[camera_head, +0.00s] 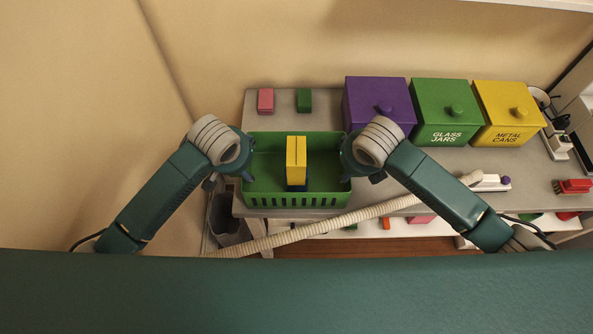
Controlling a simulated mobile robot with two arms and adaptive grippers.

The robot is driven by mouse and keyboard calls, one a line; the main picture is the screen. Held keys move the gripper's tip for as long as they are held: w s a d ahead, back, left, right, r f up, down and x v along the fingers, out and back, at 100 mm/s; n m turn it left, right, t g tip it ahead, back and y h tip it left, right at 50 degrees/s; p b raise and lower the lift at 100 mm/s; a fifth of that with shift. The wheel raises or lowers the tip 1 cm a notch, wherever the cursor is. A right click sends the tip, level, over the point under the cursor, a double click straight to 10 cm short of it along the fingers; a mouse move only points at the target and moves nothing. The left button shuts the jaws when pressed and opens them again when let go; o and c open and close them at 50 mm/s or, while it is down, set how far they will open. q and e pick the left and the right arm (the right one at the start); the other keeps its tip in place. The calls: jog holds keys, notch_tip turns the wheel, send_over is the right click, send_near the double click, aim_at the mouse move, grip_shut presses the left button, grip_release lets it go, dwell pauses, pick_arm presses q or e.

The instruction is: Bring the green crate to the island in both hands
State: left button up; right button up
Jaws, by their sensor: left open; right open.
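The green crate (292,200) sits on a grey worktop near its front left. It has slots in its front wall and holds a yellow block-like item (296,150) with a blue part below it. My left gripper (240,176) is open at the crate's left end. My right gripper (352,176) is open at the crate's right end. Both point down, and the wrists hide most of the fingers. I cannot tell whether the fingers touch the crate's walls. No island can be made out in this view.
Purple (376,105), green "glass jars" (444,113) and yellow "metal cans" (506,115) bins stand behind, to the right. A pink block (265,101) and a green block (304,100) lie behind the crate. A beige hose (340,222) crosses in front. A red brush (572,187) lies far right.

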pick_arm(q)
jog(key=shift+c, duration=0.2)
pick_arm(e)
jog(key=shift+c, duration=0.2)
pick_arm(q)
jog(key=c, duration=1.4)
pick_arm(e)
jog(key=c, duration=1.4)
pick_arm(q)
jog(key=shift+r, duration=0.1)
pick_arm(e)
jog(key=shift+r, duration=0.15)
